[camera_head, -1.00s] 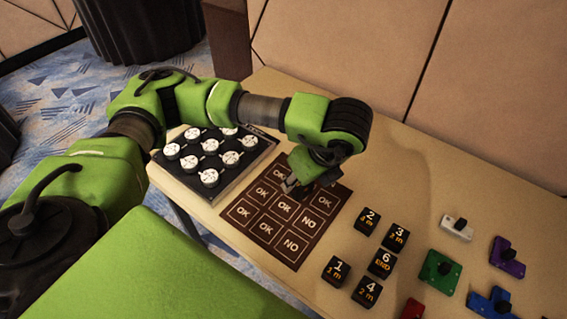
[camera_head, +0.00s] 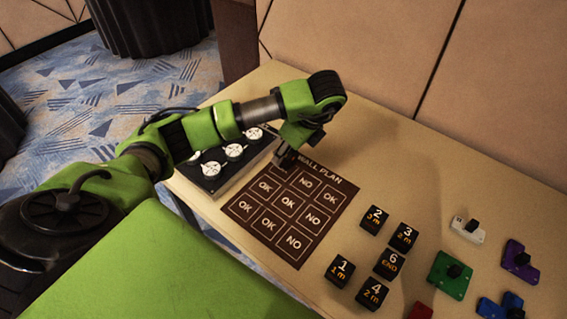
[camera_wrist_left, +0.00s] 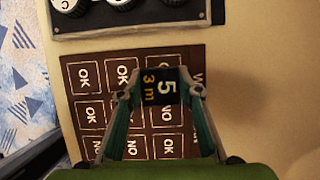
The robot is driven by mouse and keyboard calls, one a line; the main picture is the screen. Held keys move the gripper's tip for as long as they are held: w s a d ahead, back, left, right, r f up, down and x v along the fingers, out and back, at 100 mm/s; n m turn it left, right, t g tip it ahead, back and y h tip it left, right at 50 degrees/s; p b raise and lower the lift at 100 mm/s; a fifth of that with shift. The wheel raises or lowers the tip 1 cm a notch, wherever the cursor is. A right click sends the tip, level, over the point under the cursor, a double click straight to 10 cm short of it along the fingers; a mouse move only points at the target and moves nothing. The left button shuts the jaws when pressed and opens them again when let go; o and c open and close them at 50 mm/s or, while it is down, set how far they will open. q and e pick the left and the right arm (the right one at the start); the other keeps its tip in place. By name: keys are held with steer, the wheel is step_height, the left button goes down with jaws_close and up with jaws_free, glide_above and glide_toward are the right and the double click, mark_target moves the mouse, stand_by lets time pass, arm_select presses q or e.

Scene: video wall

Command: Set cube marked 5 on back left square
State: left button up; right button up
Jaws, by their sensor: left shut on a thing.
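The cube marked 5 (camera_wrist_left: 160,88) is black with a white 5 and orange "3 m". My left gripper (camera_wrist_left: 160,94) is shut on it, with its two fingers on either side. In the head view my left gripper (camera_head: 284,160) is low over the back left corner of the brown wall plan mat (camera_head: 299,262). There the cube cannot be clearly made out. The gripper and cube cover the back left square in both views. I cannot tell whether the cube touches the mat. My right gripper is not in view.
A black panel with white round knobs (camera_head: 234,151) lies left of the mat. Other black cubes, such as cube 2 (camera_head: 373,219) and cube 4 (camera_head: 372,293), stand to its right. Coloured pieces, including a green one (camera_head: 450,273), lie further right. The table's back is clear.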

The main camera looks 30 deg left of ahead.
arm_select(q)
steer(key=shift+w+a+f, duration=0.2)
steer(key=shift+a+f, duration=0.1)
steer(key=shift+f, duration=0.15)
steer(key=f, duration=0.3)
steer(key=shift+w+a+f, duration=0.15)
steer(key=shift+a+f, duration=0.05)
steer(key=o, duration=1.1)
steer(key=shift+o, duration=0.2)
steer(key=shift+d+r, duration=0.1)
steer(key=shift+r, duration=0.05)
steer(key=shift+d+r, duration=0.1)
steer(key=shift+r, duration=0.2)
steer(key=p+v, duration=0.3)
steer(key=v, duration=0.8)
steer(key=shift+r, duration=0.1)
